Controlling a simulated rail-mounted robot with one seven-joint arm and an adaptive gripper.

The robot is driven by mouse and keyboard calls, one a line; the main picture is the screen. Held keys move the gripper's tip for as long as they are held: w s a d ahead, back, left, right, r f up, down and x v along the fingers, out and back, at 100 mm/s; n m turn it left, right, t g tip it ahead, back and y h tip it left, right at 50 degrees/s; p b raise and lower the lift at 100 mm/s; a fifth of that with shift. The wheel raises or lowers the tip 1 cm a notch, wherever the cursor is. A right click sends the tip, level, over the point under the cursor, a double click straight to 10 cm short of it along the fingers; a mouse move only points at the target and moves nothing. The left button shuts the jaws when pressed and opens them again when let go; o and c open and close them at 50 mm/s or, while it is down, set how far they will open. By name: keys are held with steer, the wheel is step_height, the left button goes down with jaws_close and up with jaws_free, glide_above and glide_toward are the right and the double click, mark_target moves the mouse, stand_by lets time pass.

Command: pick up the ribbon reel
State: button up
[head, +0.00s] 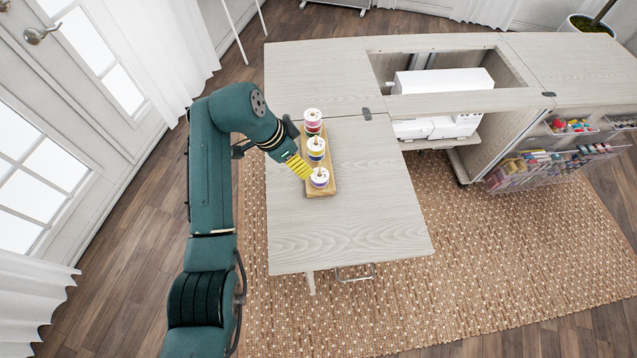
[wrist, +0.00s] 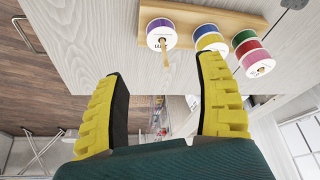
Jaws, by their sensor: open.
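A wooden peg board (head: 328,189) stands on the cabinet top with ribbon reels on three pegs. The near peg holds a white-faced purple reel (head: 319,178), which also shows in the wrist view (wrist: 160,34). My gripper (head: 304,170) has yellow fingers and is beside the near end of the board, left of the reels. In the wrist view my gripper (wrist: 163,68) is open and empty, with the purple reel beyond its fingertips, roughly between them.
The grey wood top (head: 350,225) is clear in front and to the right of the board. A white sewing machine (head: 440,83) sits in the cabinet opening. Clear racks with sewing supplies (head: 545,165) hang at the right. A woven rug (head: 480,260) lies below.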

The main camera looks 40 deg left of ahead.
mark_target(319, 174)
steer(key=b+x, duration=0.2)
steer(key=x, duration=0.8)
steer(key=shift+w+f+b, duration=0.1)
steer(key=shift+w+b, duration=0.05)
steer(key=shift+b, duration=0.15)
steer(key=b+x, duration=0.1)
steer(key=x, duration=0.1)
steer(key=b+x, duration=0.1)
steer(key=x, duration=0.2)
steer(key=shift+w, duration=0.3)
steer(key=c, duration=0.8)
